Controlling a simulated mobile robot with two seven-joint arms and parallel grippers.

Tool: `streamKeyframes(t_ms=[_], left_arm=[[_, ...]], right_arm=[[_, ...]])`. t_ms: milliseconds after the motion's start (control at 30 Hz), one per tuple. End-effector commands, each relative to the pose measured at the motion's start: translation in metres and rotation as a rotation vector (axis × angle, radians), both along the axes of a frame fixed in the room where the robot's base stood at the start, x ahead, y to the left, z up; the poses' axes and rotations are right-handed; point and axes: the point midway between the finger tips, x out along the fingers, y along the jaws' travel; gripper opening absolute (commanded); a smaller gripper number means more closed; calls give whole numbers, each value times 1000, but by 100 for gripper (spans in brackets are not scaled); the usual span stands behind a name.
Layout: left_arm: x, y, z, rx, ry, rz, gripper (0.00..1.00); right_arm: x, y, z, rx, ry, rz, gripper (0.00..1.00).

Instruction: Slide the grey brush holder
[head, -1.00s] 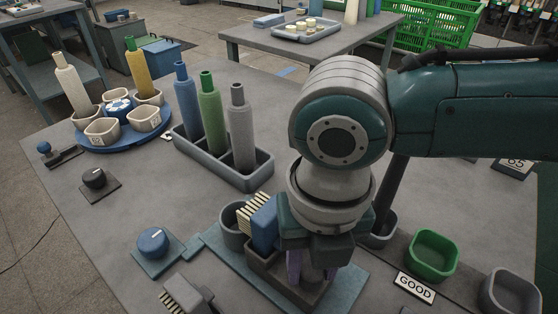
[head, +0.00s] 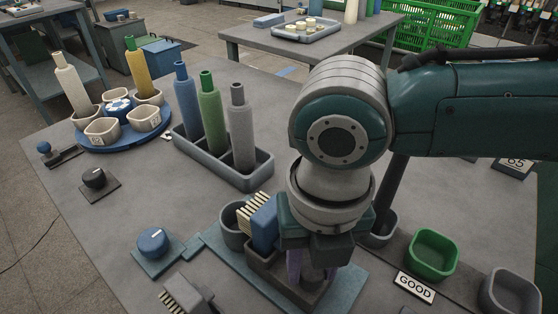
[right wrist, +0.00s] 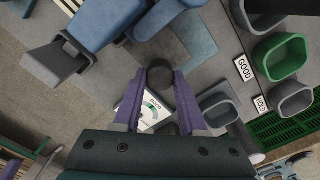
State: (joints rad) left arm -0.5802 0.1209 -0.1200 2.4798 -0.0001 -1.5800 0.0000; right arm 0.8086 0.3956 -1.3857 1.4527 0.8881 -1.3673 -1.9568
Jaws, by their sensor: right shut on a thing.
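My right gripper (head: 308,275) reaches down over a dark grey tray-like base (head: 263,262) on a teal plate (head: 343,291). In the right wrist view its purple fingers (right wrist: 159,82) are shut on a dark grey round knob (right wrist: 159,70). I cannot tell whether this knob belongs to the grey brush holder. A blue brush holder (head: 264,226) with pale bristles stands just left of the gripper. A grey brush holder (head: 191,294) with pale bristles is at the bottom edge, left of the plate and apart from the gripper. My left gripper is not in view.
A grey cup (head: 234,232) stands beside the blue holder. A blue dial (head: 153,242) is to the left. A green bin (head: 434,254) is at right with a GOOD sign (head: 415,287).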

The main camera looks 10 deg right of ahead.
Motion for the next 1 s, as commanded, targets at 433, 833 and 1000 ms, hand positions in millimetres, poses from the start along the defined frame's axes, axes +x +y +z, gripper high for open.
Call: streamKeyframes(t_ms=[433, 833, 1000], left_arm=[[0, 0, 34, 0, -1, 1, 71], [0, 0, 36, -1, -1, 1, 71], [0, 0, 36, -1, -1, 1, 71]], right_arm=[[-28, -24, 5, -5, 4, -3, 0], [-37, -29, 0, -2, 4, -1, 0], [-37, -29, 0, -2, 3, 0, 60]])
